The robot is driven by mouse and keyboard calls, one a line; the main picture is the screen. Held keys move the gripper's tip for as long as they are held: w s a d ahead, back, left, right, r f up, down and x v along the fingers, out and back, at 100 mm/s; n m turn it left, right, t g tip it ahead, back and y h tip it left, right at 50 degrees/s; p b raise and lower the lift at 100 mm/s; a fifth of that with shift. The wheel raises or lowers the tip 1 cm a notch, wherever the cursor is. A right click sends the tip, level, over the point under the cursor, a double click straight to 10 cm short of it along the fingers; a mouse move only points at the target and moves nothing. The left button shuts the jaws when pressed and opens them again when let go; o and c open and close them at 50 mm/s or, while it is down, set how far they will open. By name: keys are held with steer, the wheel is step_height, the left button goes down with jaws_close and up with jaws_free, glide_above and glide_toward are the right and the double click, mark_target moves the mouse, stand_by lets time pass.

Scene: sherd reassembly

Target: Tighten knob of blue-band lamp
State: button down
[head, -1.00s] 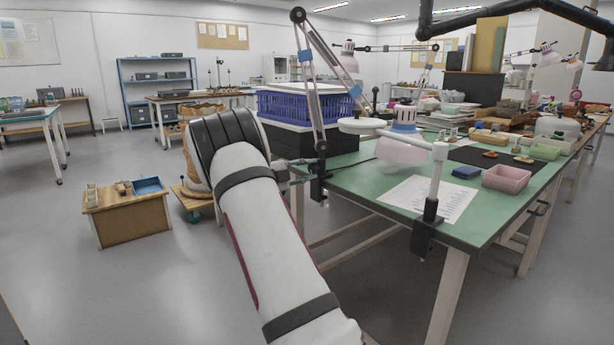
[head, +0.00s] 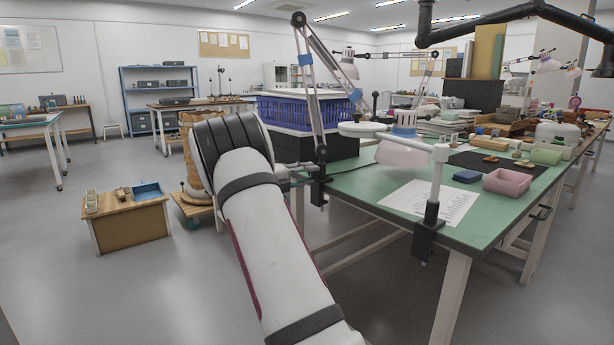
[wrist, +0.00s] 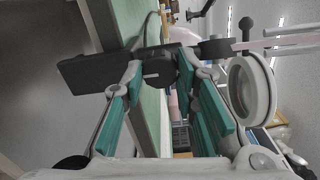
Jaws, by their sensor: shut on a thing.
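In the wrist view, a round black knob (wrist: 161,68) with a pale pin mark sits between the teal-padded fingers of my gripper (wrist: 163,75), which is shut on it. The knob belongs to a black clamp (wrist: 92,72) at the green table's edge. In the head view, this clamp (head: 318,190) carries a lamp arm with blue bands (head: 355,94); my gripper (head: 303,174) reaches it from the left, partly hidden by my arm. Knob tightness cannot be seen.
The green table (head: 370,178) holds a printed sheet (head: 430,202), a pink tray (head: 508,182) and a blue crate (head: 300,108) on a black box. A second black clamp (head: 425,238) is at the near edge. A small wooden cabinet (head: 130,226) stands left on open floor.

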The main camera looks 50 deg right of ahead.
steer(key=c, duration=1.2)
jaws_free()
steer(key=shift+c, duration=0.2)
steer(key=shift+a, duration=0.1)
steer(key=v, duration=1.2)
steer(key=shift+f, duration=0.1)
